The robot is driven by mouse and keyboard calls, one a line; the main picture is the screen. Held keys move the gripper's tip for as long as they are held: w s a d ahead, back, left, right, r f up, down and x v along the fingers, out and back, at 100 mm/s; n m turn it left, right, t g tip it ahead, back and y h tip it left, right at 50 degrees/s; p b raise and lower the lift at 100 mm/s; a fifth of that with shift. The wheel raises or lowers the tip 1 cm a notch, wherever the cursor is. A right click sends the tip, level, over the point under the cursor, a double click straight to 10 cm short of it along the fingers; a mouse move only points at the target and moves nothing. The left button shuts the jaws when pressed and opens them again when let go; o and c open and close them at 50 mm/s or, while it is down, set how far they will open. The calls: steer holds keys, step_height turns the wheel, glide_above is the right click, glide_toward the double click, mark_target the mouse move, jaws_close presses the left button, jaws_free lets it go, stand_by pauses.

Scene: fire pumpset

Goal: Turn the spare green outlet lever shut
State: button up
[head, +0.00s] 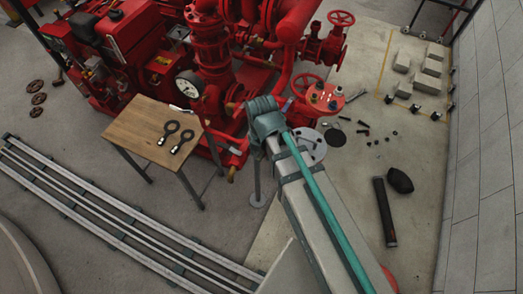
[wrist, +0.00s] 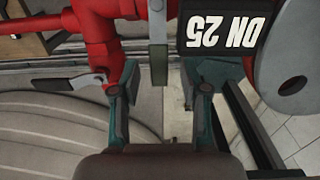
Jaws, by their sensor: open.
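In the wrist view a flat lever (wrist: 158,28) hangs down from the top, pale grey above with a dark green end (wrist: 159,66). My gripper (wrist: 160,78) is open, one finger on each side of this green end. A gap shows on both sides, so the fingers do not appear to touch it. A second lever (wrist: 68,84), grey with a dark grip, points left from a red fitting beside my left finger. In the head view my arm hides the gripper and the levers cannot be made out.
A black "DN 25" plate (wrist: 232,28) and a grey disc (wrist: 290,88) are close to my right finger. Red pipes (wrist: 85,50) run at the left. In the head view a wooden table (head: 150,128) with ring-shaped tools stands left of my arm, before the red pumpset (head: 210,55).

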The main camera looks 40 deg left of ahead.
mark_target(261, 155)
step_height(261, 155, up, 12)
stand_by(0.7)
stand_by(0.4)
